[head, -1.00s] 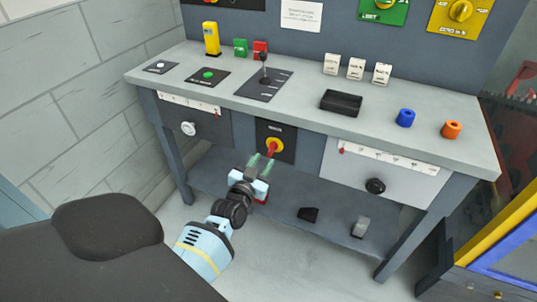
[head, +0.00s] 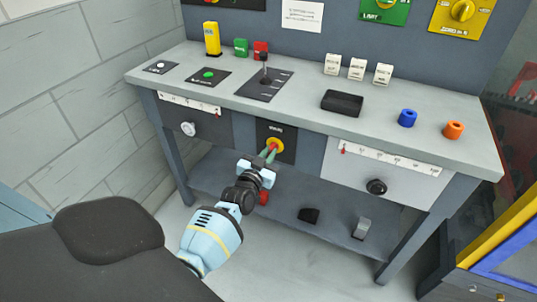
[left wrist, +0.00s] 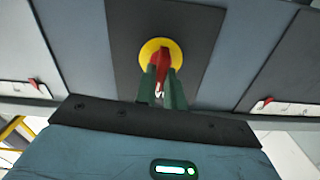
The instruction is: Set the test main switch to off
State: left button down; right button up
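The main switch (head: 277,144) is a red handle on a round yellow plate, set in a black panel (head: 289,131) on the workbench front. In the left wrist view, the yellow plate (left wrist: 147,52) is near the top centre and the red handle (left wrist: 163,57) points down toward me. My left gripper (head: 271,154) reaches the switch from below. Its two green fingers (left wrist: 161,72) lie on either side of the handle, with no clear gap, and appear shut on it. The fingers hide part of the handle. My right gripper is in neither view.
The workbench top (head: 215,95) carries a joystick (head: 265,77), a black box (head: 342,102), and blue (head: 407,118) and orange (head: 454,130) knobs. Scales with red pointers flank the switch. A lower shelf (head: 335,229) runs beneath; a brick wall stands at left.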

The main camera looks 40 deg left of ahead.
pick_arm(q)
jog(key=shift+n, duration=0.8)
jog(key=c, duration=1.5)
grip_release()
jog(key=shift+s, duration=0.15)
jog(key=p+v, duration=0.1)
jog(key=v, duration=0.6)
jog(key=shift+s, duration=0.25)
